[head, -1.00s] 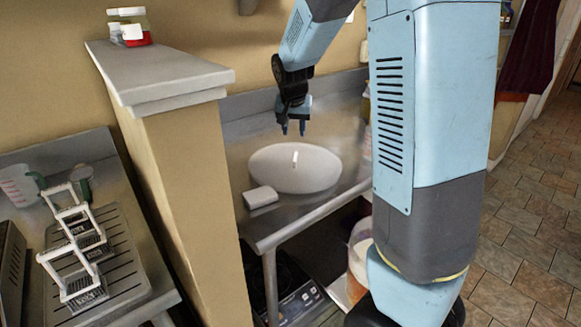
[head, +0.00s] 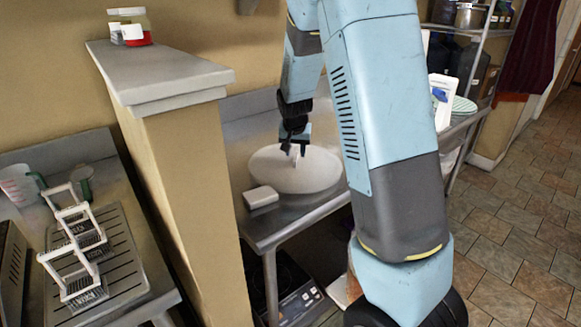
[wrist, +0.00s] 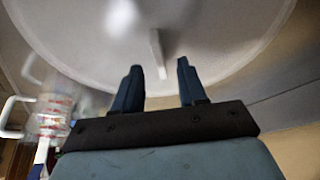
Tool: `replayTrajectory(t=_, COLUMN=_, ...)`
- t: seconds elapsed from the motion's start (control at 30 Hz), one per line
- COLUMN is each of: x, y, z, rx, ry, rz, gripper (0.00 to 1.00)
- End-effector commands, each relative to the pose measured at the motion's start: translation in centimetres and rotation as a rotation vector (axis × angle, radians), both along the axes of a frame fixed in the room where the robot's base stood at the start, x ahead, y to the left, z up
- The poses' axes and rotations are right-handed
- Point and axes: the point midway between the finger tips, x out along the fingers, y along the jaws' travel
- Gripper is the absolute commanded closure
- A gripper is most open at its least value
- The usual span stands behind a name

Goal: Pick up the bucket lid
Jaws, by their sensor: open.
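The bucket lid (head: 315,178) is a large white disc lying flat on the metal counter in the head view. A small upright white handle stands at its middle. In the wrist view the lid (wrist: 90,60) fills most of the upper picture, and its handle (wrist: 158,52) shows between the fingertips, beyond them. My gripper (head: 295,150) is over the lid, close to the handle. In the wrist view my gripper (wrist: 158,78) is open, with a finger to either side of the handle's line. Contact with the handle cannot be told.
A small white box (head: 261,197) lies on the counter (head: 237,150) just left of the lid. A tan half wall (head: 185,170) with a grey ledge stands to the left. White racks (head: 80,230) sit on a drainboard beyond it. A hotplate (head: 290,290) is under the counter.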

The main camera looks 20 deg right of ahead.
Motion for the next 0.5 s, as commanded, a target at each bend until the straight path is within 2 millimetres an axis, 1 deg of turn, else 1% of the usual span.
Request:
replayTrajectory(t=0.03, x=0.2, y=-0.4, z=-0.8, rx=-0.001, ry=0.003, rz=-0.003, gripper=0.58)
replayTrajectory(t=0.2, x=0.9, y=-0.6, z=-2.6, rx=-0.001, ry=0.002, rz=-0.002, gripper=0.58)
replayTrajectory(t=0.47, x=1.1, y=-0.6, z=-2.8, rx=0.000, ry=-0.001, rz=-0.001, gripper=0.58)
replayTrajectory(t=0.5, x=1.1, y=-0.6, z=-2.8, rx=0.000, ry=-0.001, rz=-0.001, gripper=0.61)
